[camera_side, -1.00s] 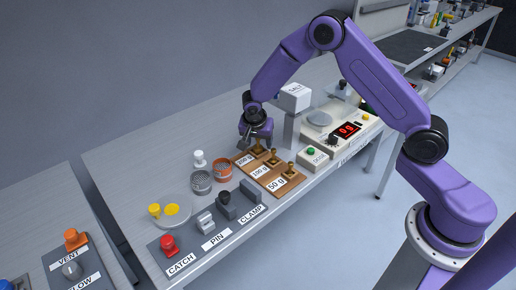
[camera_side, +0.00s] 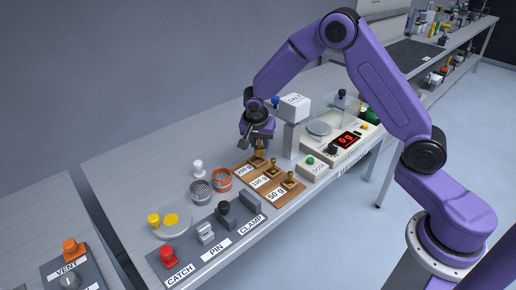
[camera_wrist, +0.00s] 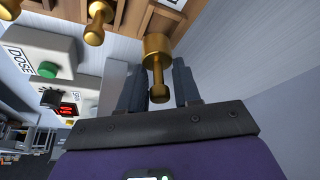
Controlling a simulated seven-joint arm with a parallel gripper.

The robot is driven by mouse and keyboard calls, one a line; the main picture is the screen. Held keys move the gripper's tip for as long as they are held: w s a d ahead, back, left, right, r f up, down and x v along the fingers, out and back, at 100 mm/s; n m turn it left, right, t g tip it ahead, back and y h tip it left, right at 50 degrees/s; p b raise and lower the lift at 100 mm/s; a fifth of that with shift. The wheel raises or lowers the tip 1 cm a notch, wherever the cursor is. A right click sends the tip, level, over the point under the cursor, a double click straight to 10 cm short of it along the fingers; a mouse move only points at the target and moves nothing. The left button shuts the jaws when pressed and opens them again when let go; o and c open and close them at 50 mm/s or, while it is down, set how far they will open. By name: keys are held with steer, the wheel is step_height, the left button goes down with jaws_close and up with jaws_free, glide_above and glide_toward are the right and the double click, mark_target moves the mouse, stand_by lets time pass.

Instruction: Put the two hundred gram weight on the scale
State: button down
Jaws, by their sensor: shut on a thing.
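The brass two hundred gram weight (camera_wrist: 158,55) is between the fingers of my gripper (camera_wrist: 160,85) in the wrist view. My gripper is shut on its knob, and the weight appears raised just above the wooden tray. In the side view my gripper (camera_side: 258,145) is over the "200 g" end of the wooden tray (camera_side: 262,188), with the brass weight (camera_side: 259,154) under it. The scale (camera_side: 318,127) stands to the right, its round pan bare and its red display (camera_side: 347,139) reading 0 g.
The 100 g weight (camera_side: 273,168) and 50 g weight (camera_side: 289,182) stand in the tray. The salt hopper (camera_side: 293,106) and DOSE box (camera_side: 313,166) stand between tray and scale. Mesh cups (camera_side: 221,178) and the clamp panel (camera_side: 215,235) are to the left.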

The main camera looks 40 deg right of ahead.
steer(key=s+r, duration=0.9)
steer(key=s, duration=0.4)
steer(key=s+d+r+m+g, duration=0.2)
steer(key=d+m, duration=0.5)
steer(key=d, duration=0.3)
steer(key=s+d+r+m+g, duration=0.1)
steer(key=d+r+m+g, duration=0.15)
steer(key=d+m, duration=0.6)
steer(key=n, duration=0.2)
glide_toward(326, 127)
steer(key=shift+s+d+f, duration=0.35)
steer(key=shift+s+d, duration=0.3)
steer(key=shift+d, duration=0.05)
steer(key=shift+w+d+f, duration=0.15)
steer(key=shift+w+f, duration=0.15)
steer(key=shift+f, duration=1.55)
steer(key=shift+f, duration=0.15)
